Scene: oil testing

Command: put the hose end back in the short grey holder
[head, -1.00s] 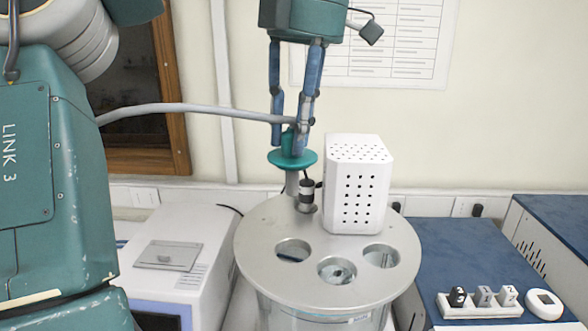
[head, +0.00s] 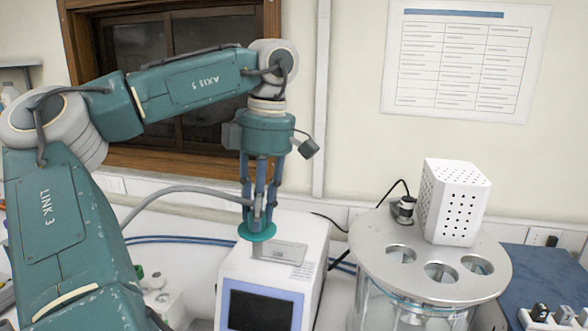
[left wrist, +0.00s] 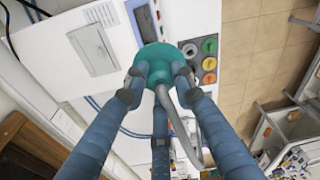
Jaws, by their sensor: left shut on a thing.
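My left gripper (head: 259,208) is shut on the hose end (head: 257,231), which has a wide teal collar. It holds this in front of and above the white box-shaped instrument. In the left wrist view the fingers (left wrist: 160,88) close around the teal collar (left wrist: 155,56). The grey hose (head: 165,190) runs from the gripper to the left, behind my arm. I cannot make out a short grey holder with certainty. My right gripper is out of view.
The white instrument (head: 315,240) with a screen stands below the gripper. To its right is a round metal-lidded bath (head: 375,240) with several holes, a white perforated box (head: 455,200) and a small dark-topped fitting (head: 404,209). Blue cables lie behind the instrument.

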